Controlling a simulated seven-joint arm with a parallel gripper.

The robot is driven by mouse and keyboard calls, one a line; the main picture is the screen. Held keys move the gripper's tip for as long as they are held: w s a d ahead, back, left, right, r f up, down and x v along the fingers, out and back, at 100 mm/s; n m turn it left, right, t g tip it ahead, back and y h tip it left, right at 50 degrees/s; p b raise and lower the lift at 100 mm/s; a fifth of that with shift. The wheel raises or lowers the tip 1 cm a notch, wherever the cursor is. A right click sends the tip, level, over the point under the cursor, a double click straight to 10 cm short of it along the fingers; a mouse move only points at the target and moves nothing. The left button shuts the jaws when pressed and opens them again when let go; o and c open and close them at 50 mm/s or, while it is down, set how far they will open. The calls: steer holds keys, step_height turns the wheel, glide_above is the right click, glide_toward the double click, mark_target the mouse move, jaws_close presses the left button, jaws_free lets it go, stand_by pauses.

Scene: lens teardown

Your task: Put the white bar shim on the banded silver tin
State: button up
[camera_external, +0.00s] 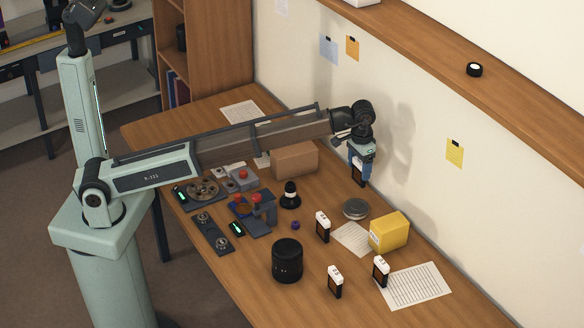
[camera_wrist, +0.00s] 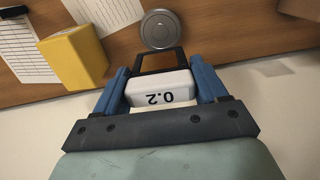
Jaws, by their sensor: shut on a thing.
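My gripper (camera_external: 361,158) is shut on a white bar shim (camera_wrist: 160,90). In the wrist view, the shim's white block is marked 0.2 and sits between my blue fingers. A dark open frame extends from it. In the external view, only the shim's dark lower part (camera_external: 358,178) shows clearly, hanging below the fingers. The banded silver tin (camera_external: 355,208) is a low round tin on the table near the wall. It also shows in the wrist view (camera_wrist: 160,29), just past the shim's frame. The shim is above the table and apart from the tin.
Several similar white-topped shims (camera_external: 322,222) stand upright on the table. A yellow box (camera_external: 389,231) stands near the tin, with paper sheets (camera_external: 415,287) around. A black cylinder (camera_external: 287,260), a cardboard box (camera_external: 294,160) and the wall are nearby.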

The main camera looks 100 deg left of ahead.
steer(key=shift+f+n, duration=0.3)
steer(key=shift+f, duration=4.75)
steer(key=o, duration=1.1)
steer(key=shift+f, duration=0.1)
steer(key=shift+c, duration=0.2)
step_height(320, 180, up, 12)
steer(key=shift+r, duration=0.15)
